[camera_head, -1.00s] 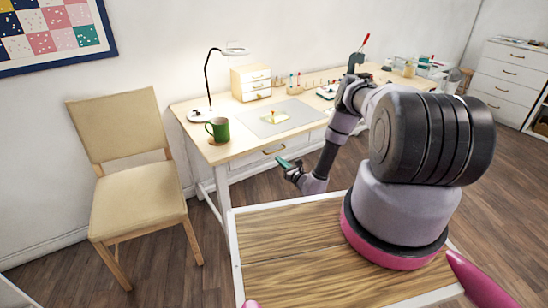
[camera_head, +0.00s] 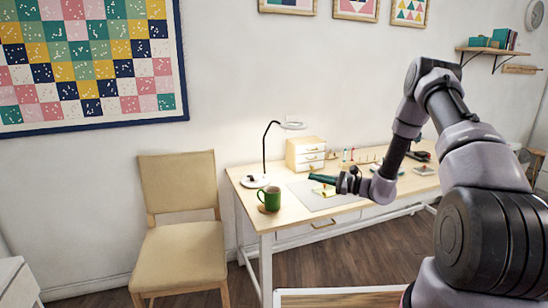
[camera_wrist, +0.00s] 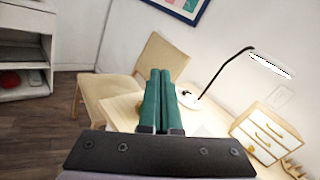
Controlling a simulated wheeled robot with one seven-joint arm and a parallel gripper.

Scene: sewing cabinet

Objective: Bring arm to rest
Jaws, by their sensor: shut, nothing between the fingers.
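My gripper (camera_head: 323,179) is shut and empty, its green fingers pointing left in the head view. It appears in front of the sewing table (camera_head: 300,213), over the area of the grey mat (camera_head: 320,198). In the wrist view the two green fingers (camera_wrist: 160,100) lie side by side with nothing between them, and point toward the chair (camera_wrist: 152,55). My arm is bent, its elbow raised high at the right of the head view. Part of the table is hidden behind the arm.
The chair also shows in the head view (camera_head: 180,255), left of the table. Floor right of the chair is clear.

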